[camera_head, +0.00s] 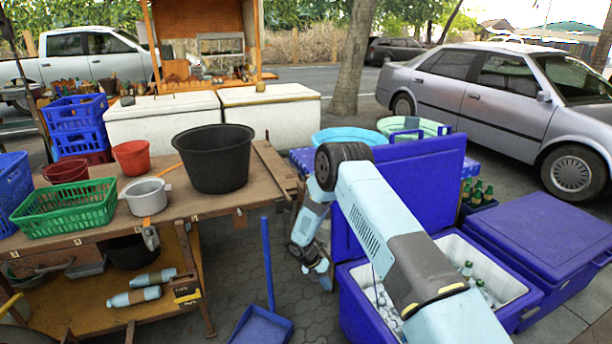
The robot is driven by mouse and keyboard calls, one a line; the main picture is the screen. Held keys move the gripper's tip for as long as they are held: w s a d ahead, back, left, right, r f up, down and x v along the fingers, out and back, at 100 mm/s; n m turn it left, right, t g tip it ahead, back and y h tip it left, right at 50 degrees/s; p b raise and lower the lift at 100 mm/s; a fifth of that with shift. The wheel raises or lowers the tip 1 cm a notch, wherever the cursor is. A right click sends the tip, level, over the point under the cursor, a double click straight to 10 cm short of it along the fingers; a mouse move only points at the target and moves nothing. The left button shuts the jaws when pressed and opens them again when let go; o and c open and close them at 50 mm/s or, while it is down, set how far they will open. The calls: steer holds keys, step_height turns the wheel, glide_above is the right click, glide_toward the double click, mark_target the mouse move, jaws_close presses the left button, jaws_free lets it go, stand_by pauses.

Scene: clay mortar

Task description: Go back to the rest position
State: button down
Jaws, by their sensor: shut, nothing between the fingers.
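My arm, light blue and grey, rises from the bottom right and bends down near the middle of the view. My gripper (322,272) points down at the arm's end and looks shut and empty. It is to the right of the wooden table (190,205) and just left of the open blue cooler (360,322). Its fingertips are small and partly hard to make out. My forearm hides part of the cooler and its raised lid (425,185).
The table bears a black tub (213,160), a grey pot (146,197), a green basket (65,208) and red buckets (131,158). A closed blue cooler (540,235) is at right.

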steer(key=w+d+r+m+y, duration=0.1)
steer(key=d+r+m, duration=0.15)
steer(key=r, duration=0.95)
steer(key=w+d+r+m, duration=0.1)
steer(key=r+m, duration=0.3)
steer(key=r, duration=0.7)
steer(key=s+d+r+m+t, duration=0.1)
steer(key=s+d+r+m, duration=0.15)
steer(key=r, duration=0.45)
steer(key=s+d+r+m+y, duration=0.1)
steer(key=s+r+m, duration=0.2)
steer(key=r, duration=0.4)
steer(key=s+d+r+m+t, duration=0.1)
steer(key=s+d+r+m, duration=0.15)
steer(key=r, duration=0.45)
steer(key=s+d+r+m+t+y, duration=0.1)
steer(key=s+d+r+m+t, duration=0.15)
steer(key=s+r+m, duration=0.55)
steer(key=s+d+r+m+t+y, duration=0.1)
steer(key=s+d+r+m, duration=0.25)
steer(key=s+r, duration=0.9)
steer(key=s+f+m+t+y, duration=0.1)
steer(key=s+m, duration=0.4)
steer(key=s, duration=0.8)
steer(key=shift+d+f+m, duration=0.25)
steer(key=shift+f+m, duration=0.05)
steer(key=shift+f, duration=0.3)
steer(key=shift+s, duration=0.1)
